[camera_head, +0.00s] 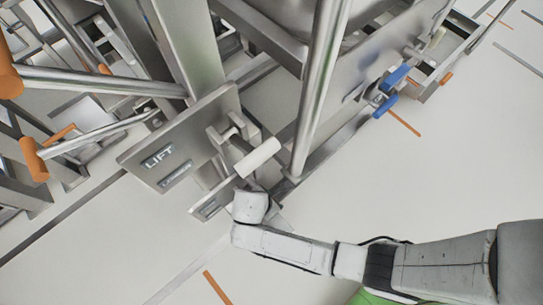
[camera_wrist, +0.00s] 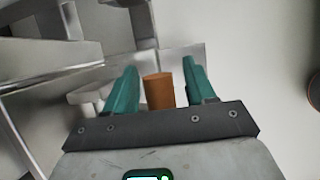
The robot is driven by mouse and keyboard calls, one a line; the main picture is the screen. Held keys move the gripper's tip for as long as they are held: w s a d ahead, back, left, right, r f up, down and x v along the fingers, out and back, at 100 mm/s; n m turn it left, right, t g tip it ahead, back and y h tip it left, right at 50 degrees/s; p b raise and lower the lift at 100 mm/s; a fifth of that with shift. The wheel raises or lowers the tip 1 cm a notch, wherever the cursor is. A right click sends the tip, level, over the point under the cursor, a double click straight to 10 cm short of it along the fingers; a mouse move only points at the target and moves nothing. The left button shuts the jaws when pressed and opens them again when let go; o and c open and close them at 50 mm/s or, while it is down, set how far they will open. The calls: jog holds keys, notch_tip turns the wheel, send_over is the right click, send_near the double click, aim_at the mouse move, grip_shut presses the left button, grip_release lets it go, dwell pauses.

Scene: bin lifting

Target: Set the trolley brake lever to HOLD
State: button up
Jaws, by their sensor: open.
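In the wrist view my gripper (camera_wrist: 158,66) is open, with its two teal fingers apart. A short orange-brown handle (camera_wrist: 159,92) stands between the fingers, with a visible gap on each side. I cannot tell for sure that it is the brake lever. In the head view my wrist ends low beside a small metal plate (camera_head: 206,205) at the trolley's lower frame. My fingers and the orange-brown handle are hidden there. No HOLD mark is readable in either view.
A plate marked LIFT (camera_head: 150,172) carries a white-gripped lever (camera_head: 257,157) just above my wrist. A steel post (camera_head: 318,90) rises to the right of it. Blue handles (camera_head: 395,78) are farther right and orange handles (camera_head: 34,160) at left.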

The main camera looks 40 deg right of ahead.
jog(key=shift+d+f, duration=0.1)
jog(key=shift+f, duration=0.1)
grip_shut()
dwell(0.5)
